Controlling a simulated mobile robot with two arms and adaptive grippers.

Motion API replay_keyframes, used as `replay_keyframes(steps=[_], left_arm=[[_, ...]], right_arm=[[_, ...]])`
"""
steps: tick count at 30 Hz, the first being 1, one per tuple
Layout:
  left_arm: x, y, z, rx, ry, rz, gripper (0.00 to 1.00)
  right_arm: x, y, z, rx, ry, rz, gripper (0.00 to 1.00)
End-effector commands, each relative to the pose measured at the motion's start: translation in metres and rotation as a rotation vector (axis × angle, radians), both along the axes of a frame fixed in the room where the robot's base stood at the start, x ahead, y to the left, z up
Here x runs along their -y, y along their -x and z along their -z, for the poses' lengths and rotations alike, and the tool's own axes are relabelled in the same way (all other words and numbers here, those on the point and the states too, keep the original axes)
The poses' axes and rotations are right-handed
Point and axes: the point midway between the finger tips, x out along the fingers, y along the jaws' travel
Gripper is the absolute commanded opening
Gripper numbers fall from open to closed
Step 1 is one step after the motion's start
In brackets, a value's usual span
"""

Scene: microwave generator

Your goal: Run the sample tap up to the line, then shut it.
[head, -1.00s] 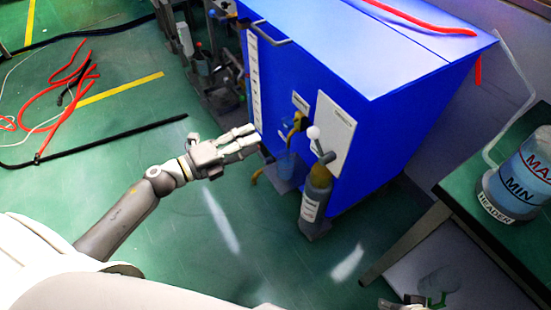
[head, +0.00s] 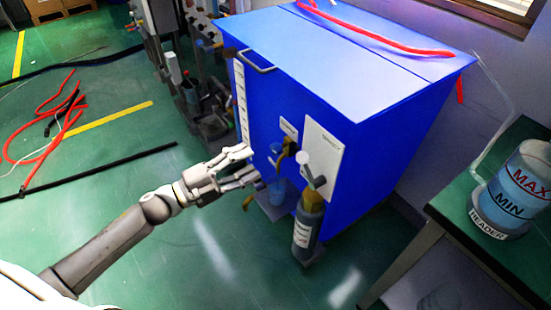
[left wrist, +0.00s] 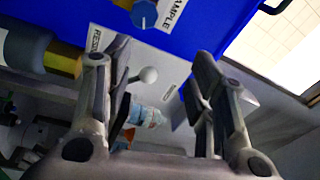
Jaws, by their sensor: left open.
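The sample tap (head: 288,150) is a brass tap with a blue knob (head: 276,148), on the front of a blue cabinet (head: 265,105). In the left wrist view the blue knob (left wrist: 145,14) sits beside the SAMPLE label (left wrist: 172,14) at the top edge. A bluish clear cup (head: 277,190) stands below the tap; its line and level are too small to read. My left gripper (head: 253,165) is open and empty, just left of the tap and apart from the knob. Its open fingers (left wrist: 162,70) frame the white ball lever behind. My right gripper is out of view.
A grey bottle with a yellow top (head: 308,230) stands right of the cup, under the white ball lever (head: 303,158). A HEADER vessel (head: 515,190) with MAX and MIN marks stands on a green table at right. Red hoses (head: 50,120) lie on the floor at left.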

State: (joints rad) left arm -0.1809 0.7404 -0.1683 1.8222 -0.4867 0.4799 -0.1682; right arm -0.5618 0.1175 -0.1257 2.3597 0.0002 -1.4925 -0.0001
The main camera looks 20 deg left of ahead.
Motion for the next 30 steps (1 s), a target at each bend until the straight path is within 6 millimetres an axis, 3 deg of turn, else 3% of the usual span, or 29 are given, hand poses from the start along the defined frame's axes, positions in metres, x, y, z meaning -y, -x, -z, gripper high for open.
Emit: replay_keyframes(steps=[8,18,24,30], left_arm=[[0.006,-0.002,-0.002,-0.395,0.462,0.073,0.51],[-0.01,-0.004,0.021,-0.862,0.921,0.034,0.51],[-0.016,-0.005,0.029,-0.957,1.02,0.008,0.51],[-0.008,-0.015,0.029,-0.96,1.027,0.008,0.51]], right_arm=[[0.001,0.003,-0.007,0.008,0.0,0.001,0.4],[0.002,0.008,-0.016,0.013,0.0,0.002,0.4],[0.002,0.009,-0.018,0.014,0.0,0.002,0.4],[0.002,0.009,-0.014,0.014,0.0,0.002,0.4]])
